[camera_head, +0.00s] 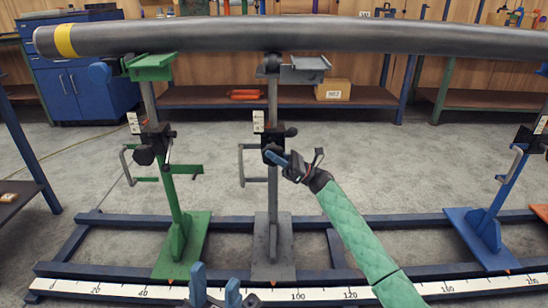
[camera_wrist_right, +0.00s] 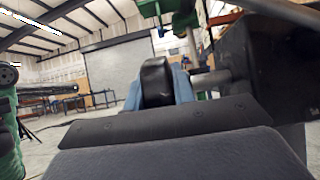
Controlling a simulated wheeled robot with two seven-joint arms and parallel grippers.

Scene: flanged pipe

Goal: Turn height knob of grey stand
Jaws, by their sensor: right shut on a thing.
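The grey stand (camera_head: 274,210) stands upright in the middle, with its head under the long pipe (camera_head: 250,36). Its black height knob (camera_wrist_right: 157,82) sits between the blue fingers of my right gripper in the right wrist view. In the head view my right gripper (camera_head: 272,156) is at the stand's clamp block, and its fingers and hand partly hide the knob. It is shut on the knob. My left gripper (camera_head: 215,292) is at the bottom edge of the head view, its two blue fingers apart with nothing visible between them.
A green stand (camera_head: 178,205) is to the left and a blue stand (camera_head: 492,205) to the right. All stand on a blue rail frame (camera_head: 365,222) with a white scale (camera_head: 330,294) along the front. Side handles (camera_head: 243,165) project from the stands. The pipe spans overhead.

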